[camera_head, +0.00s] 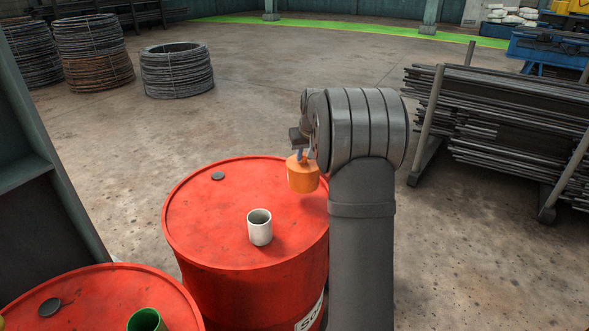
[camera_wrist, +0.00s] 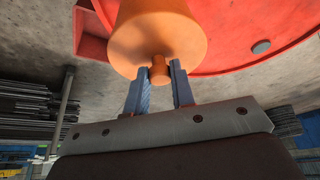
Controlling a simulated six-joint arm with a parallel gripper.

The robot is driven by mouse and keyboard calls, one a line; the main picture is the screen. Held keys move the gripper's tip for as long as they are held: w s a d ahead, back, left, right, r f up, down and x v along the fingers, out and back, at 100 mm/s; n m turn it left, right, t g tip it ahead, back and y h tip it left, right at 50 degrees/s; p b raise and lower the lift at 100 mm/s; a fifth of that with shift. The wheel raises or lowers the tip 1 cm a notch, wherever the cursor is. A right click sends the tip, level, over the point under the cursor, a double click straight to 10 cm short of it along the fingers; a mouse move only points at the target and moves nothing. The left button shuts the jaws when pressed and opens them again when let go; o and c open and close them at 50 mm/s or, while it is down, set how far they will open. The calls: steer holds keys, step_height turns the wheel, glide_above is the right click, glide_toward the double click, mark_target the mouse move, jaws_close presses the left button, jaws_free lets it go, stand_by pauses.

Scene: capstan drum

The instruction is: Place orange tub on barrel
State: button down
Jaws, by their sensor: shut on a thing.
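The orange tub (camera_head: 303,178) hangs from my gripper (camera_head: 303,156) in the head view, over the right part of the red barrel (camera_head: 202,213). In the wrist view the two fingers of my gripper (camera_wrist: 160,78) are shut on the small knob on the tub (camera_wrist: 150,40). The barrel top (camera_wrist: 240,60) shows behind and beyond the tub. The tub seems to be above the barrel top; the gap is hard to judge. My arm hides the barrel's right edge in the head view.
A white cup (camera_head: 260,228) stands on the barrel, front of centre, below and left of the tub. A second red barrel (camera_head: 95,290) at the lower left holds a green cup (camera_head: 147,320). A bar rack (camera_head: 500,125) stands right. The barrel's left top is clear.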

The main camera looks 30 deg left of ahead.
mark_target(297, 167)
steer(key=a, duration=0.1)
steer(key=a+f, duration=0.1)
steer(key=shift+a+f, duration=0.2)
steer(key=shift+a, duration=0.1)
steer(key=shift+f, duration=2)
steer(key=c, duration=1.2)
jaws_free()
steer(key=shift+f, duration=0.2)
steer(key=shift+c, duration=0.2)
steer(key=shift+r, duration=0.1)
steer(key=v, duration=1.2)
steer(key=shift+r, duration=0.1)
